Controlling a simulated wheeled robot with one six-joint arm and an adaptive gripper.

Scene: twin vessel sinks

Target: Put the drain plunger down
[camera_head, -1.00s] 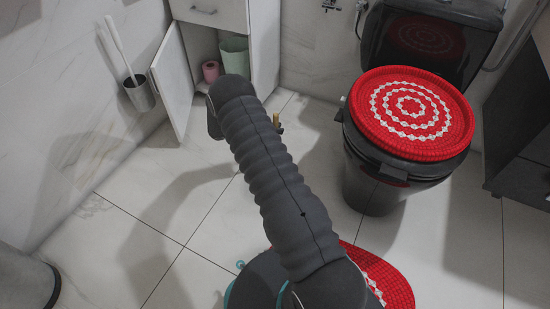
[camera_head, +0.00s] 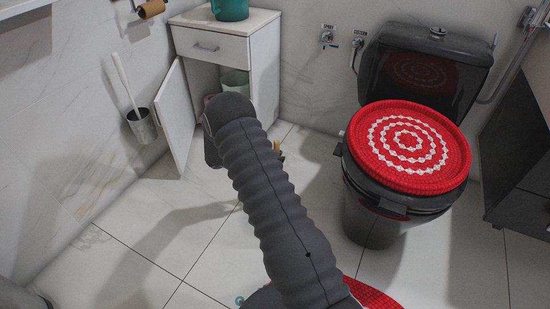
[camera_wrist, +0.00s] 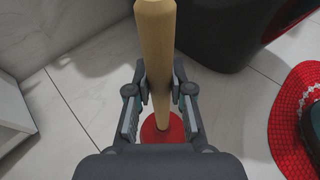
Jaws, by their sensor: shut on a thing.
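The drain plunger has a pale wooden handle (camera_wrist: 156,45) and a red cup (camera_wrist: 162,130), both seen in the wrist view. My gripper (camera_wrist: 160,85) is shut on the wooden handle, one finger on each side of it. The cup is below the fingers, over the tiled floor; I cannot tell whether it touches the tiles. In the head view my arm hides the gripper and nearly all of the plunger. Only a small tan bit of the handle (camera_head: 277,149) shows beside the arm.
A black toilet (camera_head: 375,215) with a red patterned lid cover (camera_head: 408,147) stands at the right. A white cabinet (camera_head: 264,75) with an open door (camera_head: 176,115) stands at the back left. A red mat (camera_wrist: 292,115) lies at the right in the wrist view. Bare floor tiles (camera_head: 130,215) lie left.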

